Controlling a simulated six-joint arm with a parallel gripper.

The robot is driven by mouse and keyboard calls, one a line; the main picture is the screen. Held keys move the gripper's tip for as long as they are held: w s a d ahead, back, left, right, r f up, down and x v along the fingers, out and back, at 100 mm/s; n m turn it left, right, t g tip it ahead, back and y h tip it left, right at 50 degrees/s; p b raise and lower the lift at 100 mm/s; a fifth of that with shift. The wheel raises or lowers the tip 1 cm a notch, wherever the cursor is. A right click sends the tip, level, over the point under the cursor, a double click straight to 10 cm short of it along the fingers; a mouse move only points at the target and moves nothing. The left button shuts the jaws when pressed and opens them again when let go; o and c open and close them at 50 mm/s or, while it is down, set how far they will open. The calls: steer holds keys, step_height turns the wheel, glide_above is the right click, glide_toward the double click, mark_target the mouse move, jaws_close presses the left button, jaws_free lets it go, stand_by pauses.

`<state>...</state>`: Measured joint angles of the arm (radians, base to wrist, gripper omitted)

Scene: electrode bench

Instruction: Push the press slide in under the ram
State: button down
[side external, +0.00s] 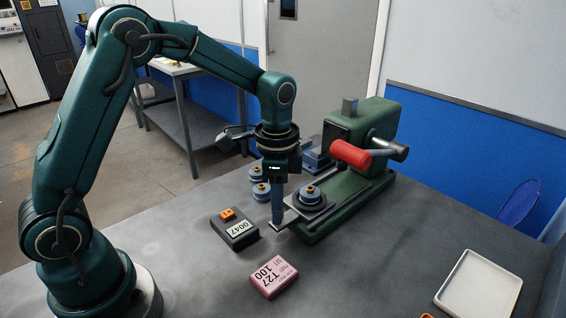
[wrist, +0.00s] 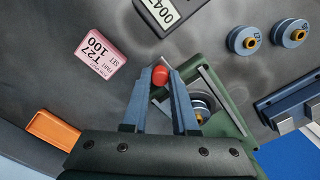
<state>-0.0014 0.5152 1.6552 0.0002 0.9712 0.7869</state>
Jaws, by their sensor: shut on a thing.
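The green press (side external: 345,190) stands on the bench. Its slide (side external: 287,217) is a flat plate sticking out at the front, towards my arm, clear of the press head. A blue-grey round die (side external: 310,197) with a brass centre sits on the slide; in the wrist view the die (wrist: 199,106) is partly behind a finger. My gripper (side external: 276,225) is low at the slide's outer end. In the wrist view my gripper (wrist: 161,78) is shut on the slide's red knob (wrist: 160,74). The ram (side external: 349,107) shows as a grey block on top of the press; its lower end is hidden.
A red-gripped lever (side external: 350,154) sticks out from the press. Two blue-grey dies (side external: 260,190) stand behind my gripper. A dark 0047 box (side external: 235,231) and a pink T27 block (side external: 274,280) lie nearby. A white tray (side external: 442,297) is at right; an orange tray (wrist: 50,128) shows in the wrist view.

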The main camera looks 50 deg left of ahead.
mark_target(305, 195)
steer(key=shift+w, duration=0.1)
stand_by(0.7)
steer(key=shift+w+r, duration=0.1)
steer(key=shift+w, duration=3.3)
steer(key=c, duration=0.7)
jaws_free()
steer(key=shift+r, duration=2.55)
